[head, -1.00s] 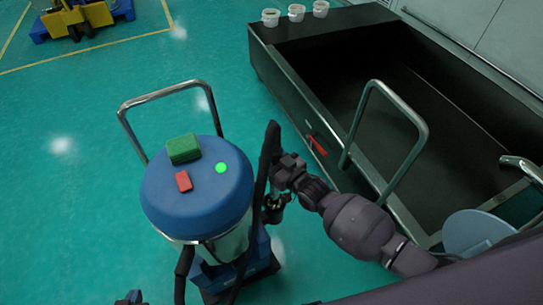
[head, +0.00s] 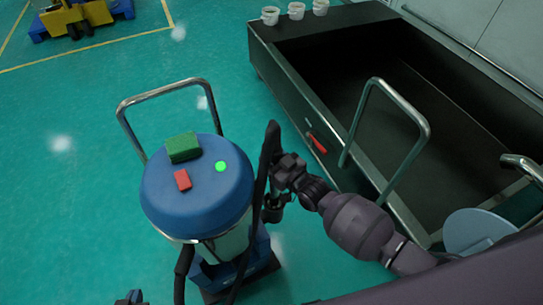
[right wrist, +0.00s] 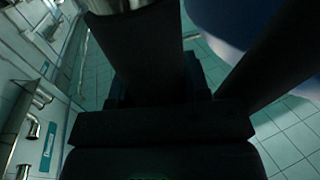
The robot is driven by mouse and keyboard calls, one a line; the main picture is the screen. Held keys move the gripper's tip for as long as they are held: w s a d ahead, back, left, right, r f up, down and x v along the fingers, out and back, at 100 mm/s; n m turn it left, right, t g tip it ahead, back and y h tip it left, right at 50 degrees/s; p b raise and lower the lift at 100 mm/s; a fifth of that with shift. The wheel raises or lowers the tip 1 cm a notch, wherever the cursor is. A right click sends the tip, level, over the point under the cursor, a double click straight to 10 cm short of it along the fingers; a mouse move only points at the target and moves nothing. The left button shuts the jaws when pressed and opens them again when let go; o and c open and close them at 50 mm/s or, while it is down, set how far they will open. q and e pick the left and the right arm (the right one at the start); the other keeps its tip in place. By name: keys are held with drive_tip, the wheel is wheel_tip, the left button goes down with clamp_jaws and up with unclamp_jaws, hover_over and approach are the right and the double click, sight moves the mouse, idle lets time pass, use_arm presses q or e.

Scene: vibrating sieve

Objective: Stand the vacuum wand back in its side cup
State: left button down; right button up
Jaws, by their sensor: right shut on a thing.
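The vacuum (head: 195,195) has a blue lid, a metal drum and a bent tube handle; it stands left of centre in the head view. The dark wand (head: 269,150) is upright along the drum's right side. My right gripper (head: 279,172) is shut on it near its upper part; in the right wrist view the dark wand (right wrist: 150,55) rises from the jaws. A small dark cup (head: 273,210) is below the gripper at the drum's side. I cannot tell whether the wand's lower end is in it. A small dark part at the bottom left edge may be my left gripper (head: 130,298).
A green block (head: 183,147), a red block (head: 182,180) and a bright green dot lie on the lid. A large dark open bin (head: 290,95) with a metal handle (head: 418,150) stands at the right. White tubs (head: 296,11) stand on its back rim.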

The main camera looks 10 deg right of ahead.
use_arm(q)
drive_tip(key=shift+s+f, duration=0.25)
drive_tip(key=shift+s, duration=0.1)
use_arm(e)
drive_tip(key=shift+f, duration=0.2)
idle(0.5)
drive_tip(key=o, duration=1.1)
use_arm(q)
drive_tip(key=shift+w+r, duration=0.1)
drive_tip(key=shift+w, duration=0.15)
